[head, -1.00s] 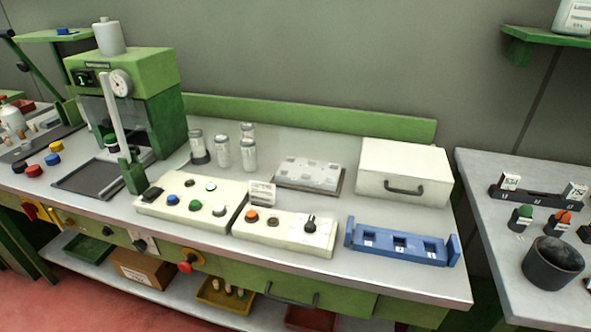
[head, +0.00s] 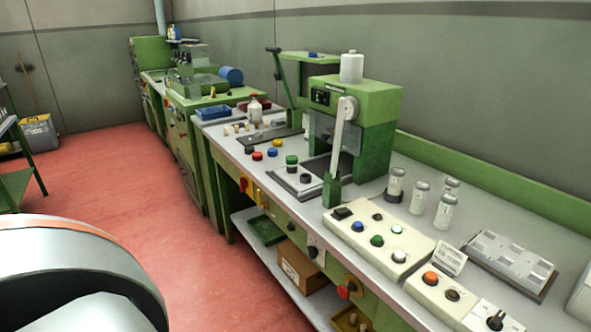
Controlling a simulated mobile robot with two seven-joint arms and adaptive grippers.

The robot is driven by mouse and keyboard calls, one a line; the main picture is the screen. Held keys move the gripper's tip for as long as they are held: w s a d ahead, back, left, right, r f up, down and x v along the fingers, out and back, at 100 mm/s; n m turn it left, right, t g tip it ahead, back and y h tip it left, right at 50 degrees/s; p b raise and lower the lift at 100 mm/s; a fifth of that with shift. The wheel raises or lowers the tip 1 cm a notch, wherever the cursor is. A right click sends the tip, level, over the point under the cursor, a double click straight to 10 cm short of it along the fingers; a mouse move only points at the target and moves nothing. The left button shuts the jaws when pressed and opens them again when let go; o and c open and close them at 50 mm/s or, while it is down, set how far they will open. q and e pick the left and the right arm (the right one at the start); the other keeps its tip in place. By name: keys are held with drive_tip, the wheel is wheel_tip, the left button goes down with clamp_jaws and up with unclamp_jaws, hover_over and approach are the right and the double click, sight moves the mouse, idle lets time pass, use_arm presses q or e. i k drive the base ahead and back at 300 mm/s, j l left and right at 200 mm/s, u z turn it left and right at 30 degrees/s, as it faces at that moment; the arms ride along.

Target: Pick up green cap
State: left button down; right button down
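A green cap (head: 291,159) sits upright on the bench, at the left of the green press, with something dark under it and a white band at its lower part. Loose caps lie to its left: a red cap (head: 257,156), a blue cap (head: 272,153), a yellow cap (head: 276,142) and a black one (head: 249,150). Neither of my grippers shows in the head view. A rounded grey-white part of my own body fills the lower left corner, far from the green cap.
The green press (head: 352,110) with its upright lever stands right of the cap. A control panel (head: 385,232) with buttons, one green, lies nearer. Small glass jars (head: 418,198) stand behind it. The red floor (head: 150,185) left of the bench is clear.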

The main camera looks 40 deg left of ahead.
sight(291, 161)
drive_tip(key=u, duration=0.7)
